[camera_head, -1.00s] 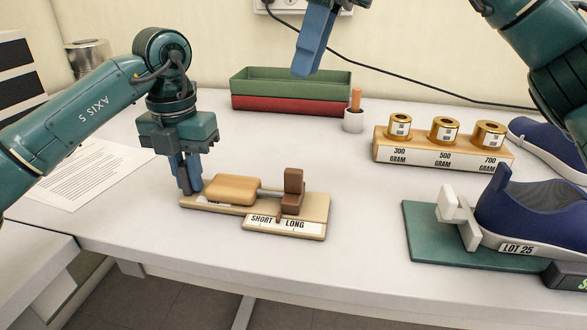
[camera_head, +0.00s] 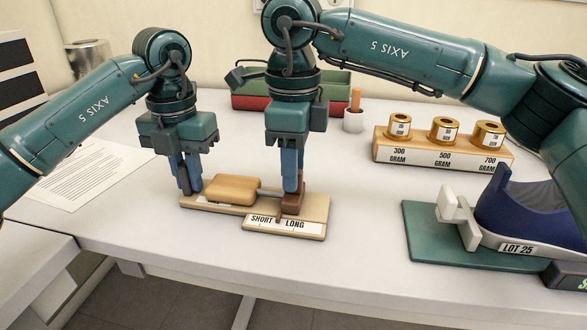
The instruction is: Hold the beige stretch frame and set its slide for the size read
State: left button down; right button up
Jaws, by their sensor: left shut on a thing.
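The beige stretch frame (camera_head: 320,205) lies flat on the table, with a rounded tan block (camera_head: 231,189) on its left part. Its front plate (camera_head: 284,226) reads SHORT on the left and LONG on the right. My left gripper (camera_head: 188,188) points down at the frame's left end and is shut on it. The brown slide (camera_head: 292,204) stands near the word LONG. My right gripper (camera_head: 292,188) points down at the slide, and its blue fingers cover the slide's upper part. Whether these fingers are closed on it cannot be told.
A navy shoe (camera_head: 515,215) labelled LOT 25 sits on a green base (camera_head: 425,235) at the right. A wooden rack (camera_head: 440,156) holds brass weights marked 300, 500 and 700 gram. Stacked trays (camera_head: 245,88) and a white cup (camera_head: 353,122) stand behind. Printed paper (camera_head: 95,175) lies left.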

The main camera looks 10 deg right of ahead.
jog(key=shift+f, duration=0.6)
jog(key=shift+c, duration=0.6)
grip_shut()
